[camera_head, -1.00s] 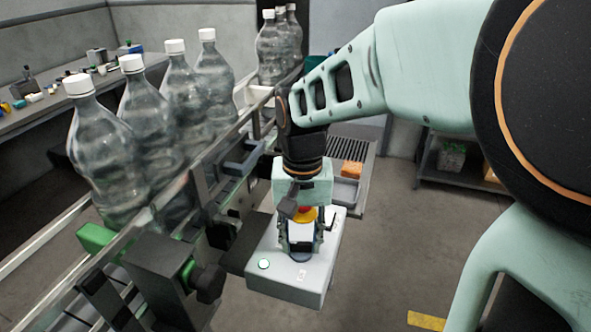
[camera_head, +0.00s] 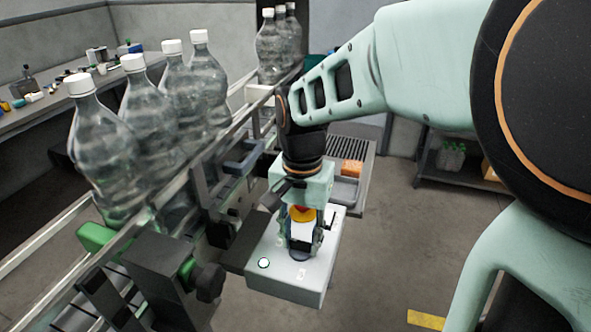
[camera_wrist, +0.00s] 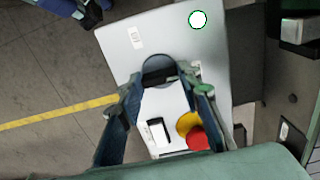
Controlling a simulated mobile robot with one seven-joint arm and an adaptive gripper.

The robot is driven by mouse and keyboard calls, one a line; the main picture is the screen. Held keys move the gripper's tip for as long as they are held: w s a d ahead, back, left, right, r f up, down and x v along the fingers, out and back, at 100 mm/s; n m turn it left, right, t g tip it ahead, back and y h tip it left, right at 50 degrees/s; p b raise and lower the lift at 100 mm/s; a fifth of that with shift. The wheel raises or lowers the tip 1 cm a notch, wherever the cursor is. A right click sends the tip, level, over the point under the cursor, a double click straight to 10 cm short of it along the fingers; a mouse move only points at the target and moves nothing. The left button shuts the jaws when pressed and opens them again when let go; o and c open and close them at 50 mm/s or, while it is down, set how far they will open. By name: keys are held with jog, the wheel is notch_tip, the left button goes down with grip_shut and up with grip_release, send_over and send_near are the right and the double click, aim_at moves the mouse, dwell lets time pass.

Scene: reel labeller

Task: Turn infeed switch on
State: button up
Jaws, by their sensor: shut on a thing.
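The light grey control box (camera_head: 284,284) stands beside the conveyor in the head view. A dark blue round infeed switch (camera_head: 299,257) sits on its top, mostly hidden by my gripper (camera_head: 301,246). In the wrist view, the switch (camera_wrist: 157,66) shows as a dark disc with a dark grip across it. My gripper (camera_wrist: 160,78) points down at the box with one finger on each side of the switch, shut on its grip. The exact finger contact is hard to see. The box top also shows in the wrist view (camera_wrist: 120,40).
A red button on a yellow base (camera_wrist: 197,138) and a white button with a green ring (camera_wrist: 198,19) are on the box. Clear bottles (camera_head: 100,150) line the conveyor at left. A tray (camera_head: 344,190) lies behind the box.

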aim_at(302, 242)
jog(key=shift+s+f, duration=0.1)
jog(key=o, duration=1.2)
jog(key=shift+c, duration=0.2)
notch_tip(302, 242, up, 8)
jog(key=shift+f, duration=0.15)
